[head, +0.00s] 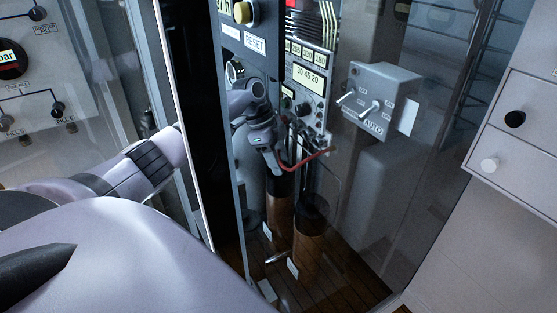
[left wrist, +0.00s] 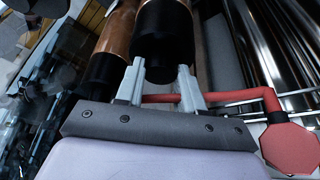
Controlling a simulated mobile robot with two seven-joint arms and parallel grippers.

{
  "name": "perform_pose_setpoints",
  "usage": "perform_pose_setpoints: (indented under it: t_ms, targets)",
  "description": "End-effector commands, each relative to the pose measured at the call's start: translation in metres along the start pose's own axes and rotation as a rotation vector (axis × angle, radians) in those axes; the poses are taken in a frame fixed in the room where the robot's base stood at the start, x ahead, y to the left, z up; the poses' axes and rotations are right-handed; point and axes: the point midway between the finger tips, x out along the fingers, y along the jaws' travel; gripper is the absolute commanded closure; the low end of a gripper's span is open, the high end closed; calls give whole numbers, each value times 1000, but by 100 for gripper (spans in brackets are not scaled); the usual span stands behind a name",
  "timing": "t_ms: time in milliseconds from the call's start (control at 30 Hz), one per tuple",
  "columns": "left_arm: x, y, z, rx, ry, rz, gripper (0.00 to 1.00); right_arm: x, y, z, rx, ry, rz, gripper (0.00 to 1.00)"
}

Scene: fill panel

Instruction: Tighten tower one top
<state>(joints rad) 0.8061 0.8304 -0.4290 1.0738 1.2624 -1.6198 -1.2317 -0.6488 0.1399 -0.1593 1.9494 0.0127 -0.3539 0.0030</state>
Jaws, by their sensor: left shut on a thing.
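My left gripper (head: 279,168) reaches into the cabinet and is shut on a red bent handle (head: 312,159). In the left wrist view the gripper's fingers (left wrist: 160,72) are at the red bar (left wrist: 235,96), which bends at the right towards a red octagonal end (left wrist: 290,148). Two copper-brown towers with black tops stand in the cabinet, a left one (head: 281,208) and a right one (head: 308,255). In the left wrist view a black tower end (left wrist: 160,32) lies just beyond the fingertips. I cannot tell whether the handle touches it, or which tower is tower one.
A control panel (head: 310,78) with gauges and labels is above the gripper. A grey switch box (head: 375,98) is to the right. A white panel with black and white knobs (head: 515,118) is at far right. The wooden floor is below.

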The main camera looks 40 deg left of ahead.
Motion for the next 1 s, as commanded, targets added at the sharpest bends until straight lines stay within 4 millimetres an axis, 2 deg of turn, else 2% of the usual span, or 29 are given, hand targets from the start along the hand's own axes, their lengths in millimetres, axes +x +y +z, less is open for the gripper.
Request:
perform_pose_setpoints:
  t_ms: [467,500,567,600,1000]
  targets:
    - [0,0,0,15,-1,9,93,0,0,0,0,0,0,57]
    - [0,0,0,15,-1,8,59,0,0,0,0,0,0,57]
    - [0,0,0,14,-1,8,40,0,0,0,0,0,0,57]
    - [0,0,0,14,-1,8,37,0,0,0,0,0,0,57]
    - [0,0,0,13,-1,6,37,0,0,0,0,-1,0,57]
